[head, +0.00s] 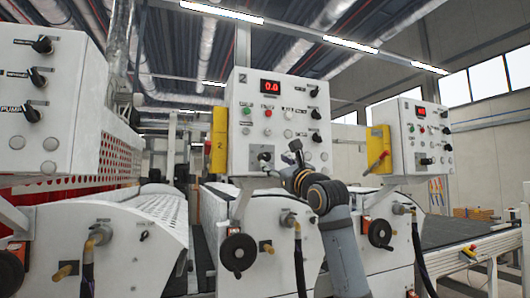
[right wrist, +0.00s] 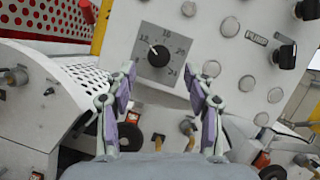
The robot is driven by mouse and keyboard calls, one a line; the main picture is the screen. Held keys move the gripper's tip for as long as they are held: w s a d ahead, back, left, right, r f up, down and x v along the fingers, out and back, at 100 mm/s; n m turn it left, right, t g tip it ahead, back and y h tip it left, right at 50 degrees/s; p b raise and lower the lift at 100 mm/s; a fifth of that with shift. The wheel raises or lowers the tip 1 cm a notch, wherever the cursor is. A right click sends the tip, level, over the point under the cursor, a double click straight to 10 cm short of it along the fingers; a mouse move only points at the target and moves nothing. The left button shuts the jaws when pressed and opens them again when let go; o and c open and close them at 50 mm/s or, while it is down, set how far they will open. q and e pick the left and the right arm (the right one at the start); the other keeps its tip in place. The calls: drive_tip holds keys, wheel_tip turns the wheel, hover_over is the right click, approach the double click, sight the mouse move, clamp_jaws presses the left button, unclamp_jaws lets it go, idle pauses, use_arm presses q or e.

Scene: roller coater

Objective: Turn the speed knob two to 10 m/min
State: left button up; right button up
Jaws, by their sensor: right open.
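The speed knob (right wrist: 158,56) is a black round knob on a grey square dial plate on the white control panel marked 2. Its white pointer mark faces up-left, near the number 12; 16, 20 and 24 are also printed around it. In the head view the knob's plate (head: 265,156) is low on panel 2 (head: 245,100), whose red display (head: 270,86) reads 0.0. My right gripper (right wrist: 162,76) is open and empty. Its fingers point towards the dial, one on each side of it in the wrist view, apparently short of the knob. My left gripper is not in view.
Panel 2 carries several buttons and black knobs (head: 316,138) close to the dial. A yellow box (head: 219,140) is on its left side. Similar panels stand at left (head: 45,100) and right (head: 412,135). Rollers with handwheels (head: 238,252) are below.

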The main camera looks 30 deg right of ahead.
sight(268, 158)
drive_tip(key=p+x, duration=0.2)
drive_tip(key=x, duration=0.3)
drive_tip(key=shift+w+r+p, duration=0.15)
drive_tip(key=shift+w+p, duration=0.2)
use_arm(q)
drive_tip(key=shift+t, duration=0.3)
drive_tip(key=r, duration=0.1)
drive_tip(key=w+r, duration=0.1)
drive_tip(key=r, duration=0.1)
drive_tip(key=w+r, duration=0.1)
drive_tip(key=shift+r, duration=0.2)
use_arm(e)
drive_tip(key=shift+w+r, duration=0.1)
drive_tip(key=shift+w, duration=0.3)
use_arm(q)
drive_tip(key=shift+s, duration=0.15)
use_arm(e)
drive_tip(key=shift+w, duration=0.1)
clamp_jaws()
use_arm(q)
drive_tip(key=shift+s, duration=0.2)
use_arm(e)
drive_tip(key=shift+n, duration=0.3)
